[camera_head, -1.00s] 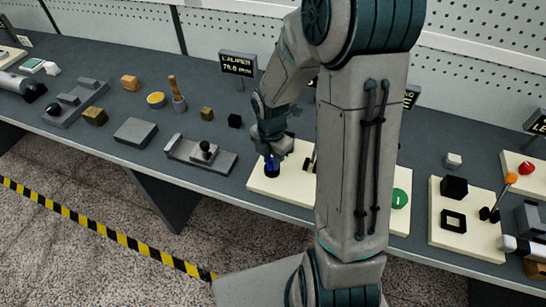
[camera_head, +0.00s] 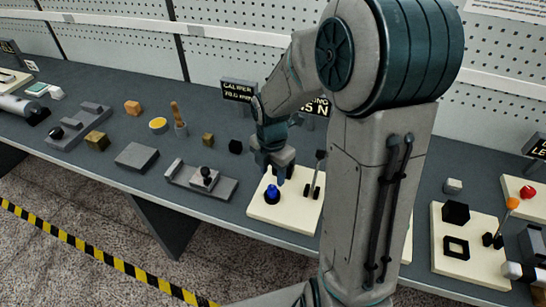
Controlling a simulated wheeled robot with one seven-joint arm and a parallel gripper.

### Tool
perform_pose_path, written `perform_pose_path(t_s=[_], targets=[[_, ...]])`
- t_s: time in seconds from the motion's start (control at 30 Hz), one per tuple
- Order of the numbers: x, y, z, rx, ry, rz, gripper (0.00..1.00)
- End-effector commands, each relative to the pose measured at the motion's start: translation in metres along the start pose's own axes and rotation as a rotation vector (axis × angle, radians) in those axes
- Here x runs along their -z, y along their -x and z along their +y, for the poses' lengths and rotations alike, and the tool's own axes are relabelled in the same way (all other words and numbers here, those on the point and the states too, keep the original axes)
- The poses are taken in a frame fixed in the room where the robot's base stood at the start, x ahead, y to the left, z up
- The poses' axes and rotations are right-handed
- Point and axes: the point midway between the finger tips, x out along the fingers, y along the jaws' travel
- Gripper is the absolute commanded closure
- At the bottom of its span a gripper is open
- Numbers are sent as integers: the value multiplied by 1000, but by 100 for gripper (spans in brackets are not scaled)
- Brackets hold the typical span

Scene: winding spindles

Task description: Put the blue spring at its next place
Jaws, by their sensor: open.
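The blue spring (camera_head: 272,192) is a small blue piece standing upright on a dark round base on the cream board (camera_head: 290,215). My gripper (camera_head: 273,176) is open, just above and slightly behind the spring, with its fingers pointing down. It looks apart from the spring and empty. How the spring sits in its base is too small to tell.
A lever (camera_head: 314,180) stands on the same board, right of the spring. A grey fixture (camera_head: 200,178) lies to the left and a caliper sign (camera_head: 238,91) stands behind. Another cream board (camera_head: 470,255) lies far right.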

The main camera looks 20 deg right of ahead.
Motion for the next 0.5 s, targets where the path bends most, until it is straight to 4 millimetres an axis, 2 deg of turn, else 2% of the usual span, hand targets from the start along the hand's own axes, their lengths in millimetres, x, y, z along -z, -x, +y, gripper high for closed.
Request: perform_pose_path(t_s=[0.03,0.2,0.4,0.5], targets=[[-1,12,1,-5,0,-5,55],[-1,42,1,-3,0,-3,55],[0,60,0,-2,-9,-2,55],[3,66,-4,-7,-74,-13,55]])
